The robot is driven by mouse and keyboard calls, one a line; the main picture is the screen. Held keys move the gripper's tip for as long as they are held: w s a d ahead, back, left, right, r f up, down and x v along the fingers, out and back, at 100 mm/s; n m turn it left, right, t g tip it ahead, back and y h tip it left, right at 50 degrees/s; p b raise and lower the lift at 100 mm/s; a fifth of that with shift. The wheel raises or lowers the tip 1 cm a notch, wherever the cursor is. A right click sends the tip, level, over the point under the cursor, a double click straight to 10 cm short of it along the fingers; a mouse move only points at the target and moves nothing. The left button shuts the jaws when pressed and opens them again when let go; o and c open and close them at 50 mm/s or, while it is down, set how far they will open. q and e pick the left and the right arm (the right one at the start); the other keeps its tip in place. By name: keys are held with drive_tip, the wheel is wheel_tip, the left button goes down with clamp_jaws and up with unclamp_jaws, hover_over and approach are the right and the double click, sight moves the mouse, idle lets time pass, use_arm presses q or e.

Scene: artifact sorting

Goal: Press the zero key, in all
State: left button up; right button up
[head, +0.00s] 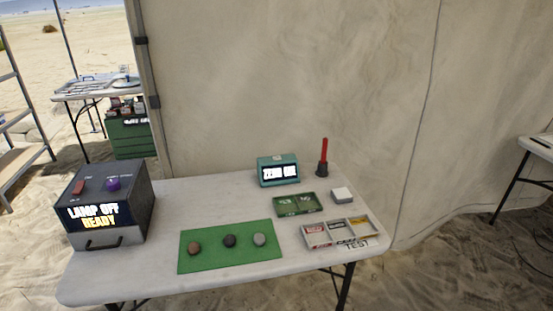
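A small teal box (263,183) stands upright at the back of the white table, right of the middle. Its dark front display (280,173) shows white text that seems to read "ZERO" and a second, blurred word. A small pale patch (277,158) shows on its top edge; I cannot tell whether it is the zero key. Nothing touches the box. Neither of my grippers is in view.
On the table (205,202) stand a black lamp box (128,190) reading "LAMP OFF READY", a green mat (225,260) with three stones, a green tray (297,213), a sectioned tray (318,246), a white block (342,194) and a red-handled tool (324,152).

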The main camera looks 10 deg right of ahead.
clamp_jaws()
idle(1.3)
